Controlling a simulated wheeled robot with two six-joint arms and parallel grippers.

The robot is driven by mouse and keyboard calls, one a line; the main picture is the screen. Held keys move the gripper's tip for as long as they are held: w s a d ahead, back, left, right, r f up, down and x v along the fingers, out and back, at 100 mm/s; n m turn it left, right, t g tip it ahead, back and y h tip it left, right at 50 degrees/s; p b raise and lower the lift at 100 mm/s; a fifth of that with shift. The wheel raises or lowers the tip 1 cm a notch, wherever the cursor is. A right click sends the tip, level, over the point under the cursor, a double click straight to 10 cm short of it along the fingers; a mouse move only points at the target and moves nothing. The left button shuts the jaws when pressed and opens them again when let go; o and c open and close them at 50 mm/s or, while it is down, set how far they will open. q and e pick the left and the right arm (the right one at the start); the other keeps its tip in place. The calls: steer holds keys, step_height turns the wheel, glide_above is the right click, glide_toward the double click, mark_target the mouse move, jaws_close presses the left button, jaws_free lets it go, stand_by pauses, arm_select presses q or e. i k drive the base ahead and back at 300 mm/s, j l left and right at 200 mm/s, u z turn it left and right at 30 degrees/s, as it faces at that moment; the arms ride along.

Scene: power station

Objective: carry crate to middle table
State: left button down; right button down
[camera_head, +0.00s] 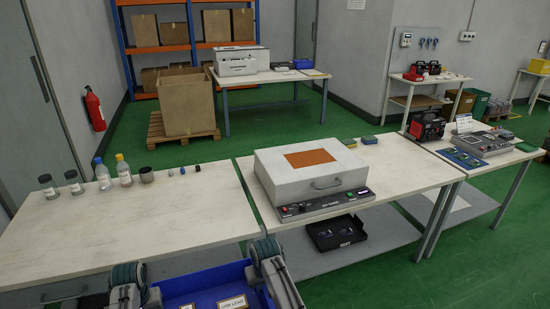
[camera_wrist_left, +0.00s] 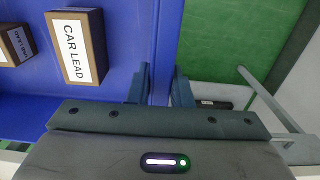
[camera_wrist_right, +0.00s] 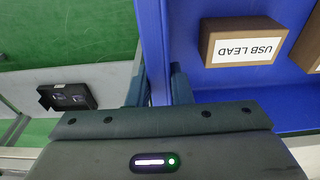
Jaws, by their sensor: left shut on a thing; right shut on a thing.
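The blue crate (camera_head: 200,280) is at the bottom of the head view, in front of the near edge of the left table, and its lower part is cut off. It holds small brown boxes with white labels, such as the CAR LEAD box (camera_wrist_left: 77,45) and the USB LEAD box (camera_wrist_right: 242,43). My left gripper (camera_head: 130,287) is shut on the crate's left wall (camera_wrist_left: 164,50). My right gripper (camera_head: 263,276) is shut on its right wall (camera_wrist_right: 153,45). The middle table (camera_head: 405,173) stands right of centre.
A white case (camera_head: 270,165) with a control panel (camera_head: 325,203) takes up much of the middle table. Several jars and bottles (camera_head: 123,170) stand along the far side of the left table (camera_head: 130,220). A black tray (camera_head: 335,233) sits on the lower shelf. Green floor (camera_head: 390,285) is clear at the right.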

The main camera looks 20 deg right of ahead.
mark_target(400, 166)
steer(key=l, duration=5.45)
